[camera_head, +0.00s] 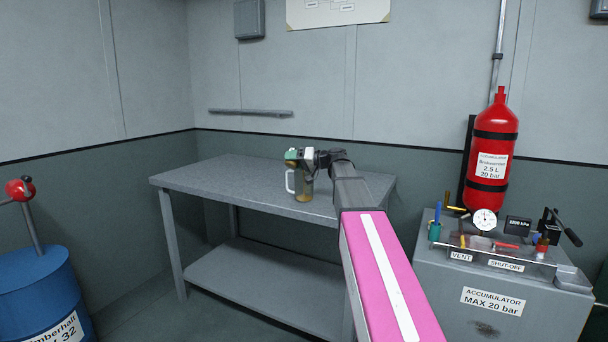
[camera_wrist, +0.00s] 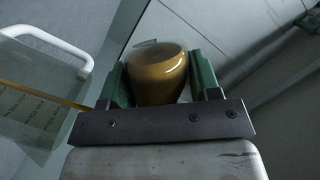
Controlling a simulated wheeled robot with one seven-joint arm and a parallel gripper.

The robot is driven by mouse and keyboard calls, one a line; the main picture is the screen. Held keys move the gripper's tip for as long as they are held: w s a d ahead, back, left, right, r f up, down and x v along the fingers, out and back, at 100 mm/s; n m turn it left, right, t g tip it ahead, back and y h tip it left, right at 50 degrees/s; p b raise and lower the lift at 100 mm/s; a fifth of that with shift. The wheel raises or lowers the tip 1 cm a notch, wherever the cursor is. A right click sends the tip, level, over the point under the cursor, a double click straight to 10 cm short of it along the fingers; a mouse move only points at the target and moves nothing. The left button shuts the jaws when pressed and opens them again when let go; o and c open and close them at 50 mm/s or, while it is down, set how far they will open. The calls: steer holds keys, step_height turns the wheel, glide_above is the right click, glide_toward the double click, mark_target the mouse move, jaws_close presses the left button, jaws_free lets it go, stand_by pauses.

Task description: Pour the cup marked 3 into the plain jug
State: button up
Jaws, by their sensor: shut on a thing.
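My gripper (camera_wrist: 160,85) is shut on a mustard-brown cup (camera_wrist: 158,72), which sits between its green fingers in the wrist view. No number shows on the cup's visible side. A clear jug (camera_head: 304,186) with a white handle stands on the grey table, with amber colour low in it. The jug also shows at the left of the wrist view (camera_wrist: 38,108), with its white handle and an amber line across it. In the head view my gripper (camera_head: 296,157) is at the jug's top. The cup is hard to make out there, so I cannot tell its tilt.
The grey table (camera_head: 215,177) has bare top left of the jug and a lower shelf (camera_head: 265,285). An accumulator console (camera_head: 490,297) with a gauge, levers and a red cylinder (camera_head: 492,150) stands at the right. A blue drum (camera_head: 38,290) is at the left.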

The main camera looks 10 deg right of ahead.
steer(key=shift+f+m, duration=0.35)
steer(key=shift+m, duration=0.45)
stand_by(0.7)
steer(key=shift+r+m+y+p, duration=0.25)
steer(key=shift+r+m+y, duration=0.15)
steer(key=shift+m, duration=0.35)
steer(key=shift+r+m+y+p, duration=0.25)
steer(key=shift+r+m+y, duration=0.15)
steer(key=shift+m, duration=0.35)
stand_by(1.6)
steer(key=shift+w+d+r+m+t, duration=0.4)
steer(key=shift+w+d+m, duration=0.15)
steer(key=shift+m, duration=0.35)
stand_by(0.6)
steer(key=shift+w+d+r+m+y, duration=0.1)
steer(key=shift+r+m+y, duration=0.2)
steer(key=shift+m, duration=0.4)
stand_by(0.4)
steer(key=n, duration=0.1)
steer(key=s+a+f+n, duration=0.1)
steer(key=n, duration=0.1)
steer(key=shift+s+a+f+g+h, duration=0.2)
steer(key=shift+s+f+g+h, duration=0.1)
steer(key=shift+s+h, duration=0.1)
steer(key=shift+w+d+f+n, duration=0.1)
steer(key=shift+w+n, duration=0.15)
steer(key=shift+n, duration=0.15)
